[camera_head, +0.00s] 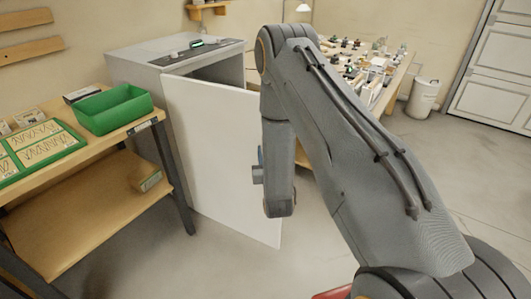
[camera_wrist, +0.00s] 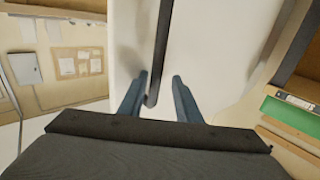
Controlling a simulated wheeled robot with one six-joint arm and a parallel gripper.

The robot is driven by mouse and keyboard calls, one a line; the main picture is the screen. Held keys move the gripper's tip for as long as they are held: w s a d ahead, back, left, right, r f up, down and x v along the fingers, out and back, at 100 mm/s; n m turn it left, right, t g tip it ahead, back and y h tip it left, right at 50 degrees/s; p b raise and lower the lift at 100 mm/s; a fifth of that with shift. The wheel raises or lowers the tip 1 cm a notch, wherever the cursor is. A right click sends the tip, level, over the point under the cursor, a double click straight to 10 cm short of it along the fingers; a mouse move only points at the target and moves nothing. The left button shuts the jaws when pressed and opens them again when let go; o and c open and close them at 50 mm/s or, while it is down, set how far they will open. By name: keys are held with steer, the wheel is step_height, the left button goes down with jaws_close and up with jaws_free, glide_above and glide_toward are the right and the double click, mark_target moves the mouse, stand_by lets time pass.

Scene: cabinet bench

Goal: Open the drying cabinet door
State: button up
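The grey drying cabinet (camera_head: 150,72) stands beside the left bench, its white door (camera_head: 212,140) swung partly open with a dark gap behind the top edge. In the wrist view the white door (camera_wrist: 215,50) fills the middle. A dark bar handle (camera_wrist: 161,40) runs down it, its lower end between the two blue fingers of my gripper (camera_wrist: 159,78), nearer the left finger. The fingers are apart, with clear space on the right side of the bar. Whether the left finger touches the bar cannot be told. In the head view my arm hides most of the gripper and the handle.
A wooden bench at left holds a green bin (camera_head: 112,108) and a green tray (camera_head: 40,145), close to the cabinet. A cluttered table (camera_head: 395,88) stands behind my arm, with a white bin (camera_head: 423,97) beyond. The floor in front of the door is clear.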

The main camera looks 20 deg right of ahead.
steer(key=s+a+b, duration=0.1)
steer(key=s, duration=0.6)
steer(key=shift+s, duration=0.4)
steer(key=s+r+g, duration=0.4)
steer(key=s+g, duration=0.1)
steer(key=s, duration=0.3)
steer(key=s+r+n+g+y, duration=0.1)
steer(key=s+r+g, duration=0.3)
steer(key=s, duration=0.5)
steer(key=s+r+g+y, duration=0.1)
steer(key=s+r+g, duration=0.3)
steer(key=s+g, duration=0.4)
steer(key=shift+s+a+r, duration=0.2)
steer(key=shift+s+a, duration=0.1)
steer(key=shift+s, duration=0.4)
stand_by(0.5)
